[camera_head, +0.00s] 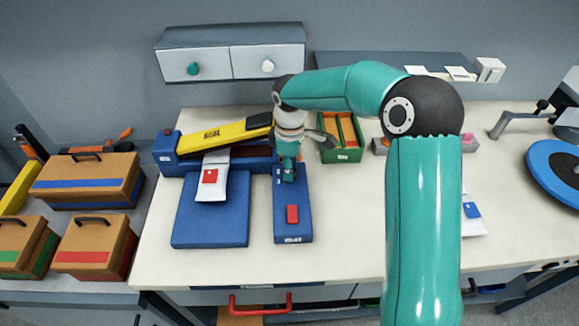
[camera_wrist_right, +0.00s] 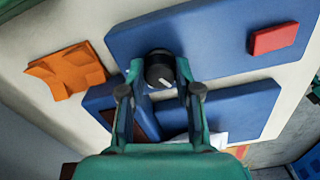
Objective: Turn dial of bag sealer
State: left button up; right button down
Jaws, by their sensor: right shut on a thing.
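The bag sealer has a blue body (camera_head: 180,160), a yellow arm (camera_head: 225,133) and a blue control panel (camera_head: 292,228) with a red button (camera_head: 292,214). Its black dial (camera_wrist_right: 160,70) with a white pointer mark shows in the right wrist view. My right gripper (camera_head: 289,175) reaches down over the far part of the panel and hides the dial in the head view. In the wrist view the fingers of my right gripper (camera_wrist_right: 159,76) are on both sides of the dial, shut on it. My left gripper is not in view.
A white bag (camera_head: 211,180) with a red label lies under the yellow arm, over the blue plate (camera_head: 210,225). A green box (camera_head: 342,155) stands right of the sealer. Brown cases (camera_head: 90,180) stand at the left. A blue disc (camera_head: 553,170) is at the far right.

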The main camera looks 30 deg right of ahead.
jog(key=c, duration=0.8)
grip_release()
jog(key=shift+r, duration=0.15)
notch_tip(320, 180, up, 12)
jog(key=shift+w, duration=0.1)
